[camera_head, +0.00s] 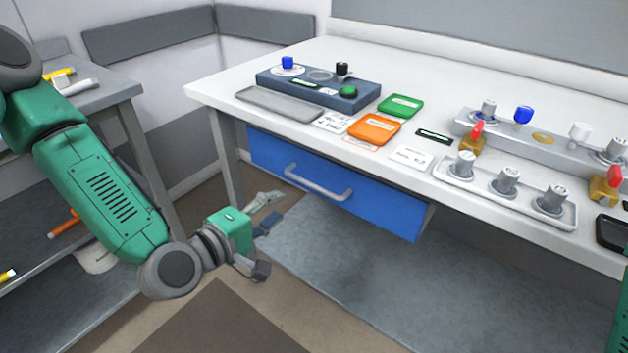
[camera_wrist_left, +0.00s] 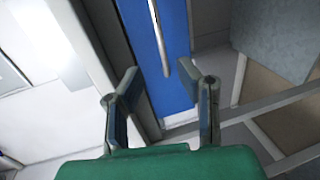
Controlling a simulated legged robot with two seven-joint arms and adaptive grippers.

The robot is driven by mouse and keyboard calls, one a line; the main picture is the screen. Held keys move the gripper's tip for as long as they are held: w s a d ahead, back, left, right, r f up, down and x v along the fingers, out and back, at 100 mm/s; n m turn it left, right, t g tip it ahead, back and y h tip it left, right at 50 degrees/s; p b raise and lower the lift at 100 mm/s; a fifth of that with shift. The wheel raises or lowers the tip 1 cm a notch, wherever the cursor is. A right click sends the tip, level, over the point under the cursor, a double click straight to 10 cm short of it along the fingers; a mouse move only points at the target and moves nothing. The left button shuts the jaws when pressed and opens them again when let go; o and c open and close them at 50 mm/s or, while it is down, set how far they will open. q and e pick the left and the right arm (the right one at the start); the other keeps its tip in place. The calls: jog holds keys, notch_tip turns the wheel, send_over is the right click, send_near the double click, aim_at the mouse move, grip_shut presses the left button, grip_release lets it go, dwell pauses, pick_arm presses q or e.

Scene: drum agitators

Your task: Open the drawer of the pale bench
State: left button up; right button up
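The pale bench (camera_head: 225,92) fills the middle and right of the head view. Its blue drawer (camera_head: 385,211) hangs under the top and looks shut. A grey bar handle (camera_head: 318,184) runs across the drawer front. My left gripper (camera_head: 268,229) is left of and below the handle, apart from it, with its fingers spread and empty. In the left wrist view the handle (camera_wrist_left: 158,35) and drawer (camera_wrist_left: 178,88) lie beyond the two open fingers (camera_wrist_left: 160,100). My right gripper is not in view; only a bit of green shows at the lower right edge.
A dark agitator base (camera_head: 365,98), an orange box (camera_head: 375,128), a green box (camera_head: 401,106) and a tray of grey knobs (camera_head: 470,190) stand on the bench top. A grey shelf unit (camera_head: 120,92) is at the left. The space before the drawer is free.

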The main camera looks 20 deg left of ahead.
aim_at(312, 186)
pick_arm(q)
jog(key=b+x, duration=0.2)
jog(key=x, duration=1)
jog(key=shift+w, duration=0.15)
jog(key=shift+f, duration=0.1)
grip_shut()
